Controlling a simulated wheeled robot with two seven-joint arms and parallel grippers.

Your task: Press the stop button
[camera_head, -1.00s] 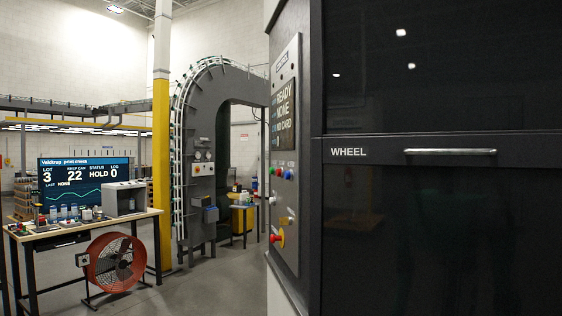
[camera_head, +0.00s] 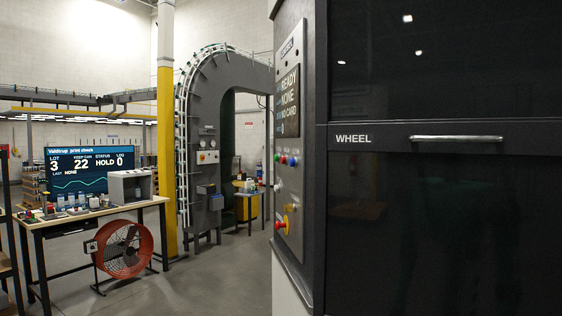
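A control panel (camera_head: 290,200) is on the side face of the dark machine at centre right, seen at a steep angle. A red mushroom button on a yellow base (camera_head: 281,224) sits low on it. Several small coloured buttons (camera_head: 285,160) sit in a row higher up, under a screen (camera_head: 288,100) with READY, NONE and NO CARD on it. I cannot read any label marking a stop button. Neither of my grippers is in view.
The machine's black front with a WHEEL drawer handle (camera_head: 456,139) fills the right side. A workbench (camera_head: 105,213) with a monitor (camera_head: 90,172) stands at left, with a red fan (camera_head: 124,249) by it. A yellow post (camera_head: 166,150) stands behind. Grey floor (camera_head: 225,285) is open in the middle.

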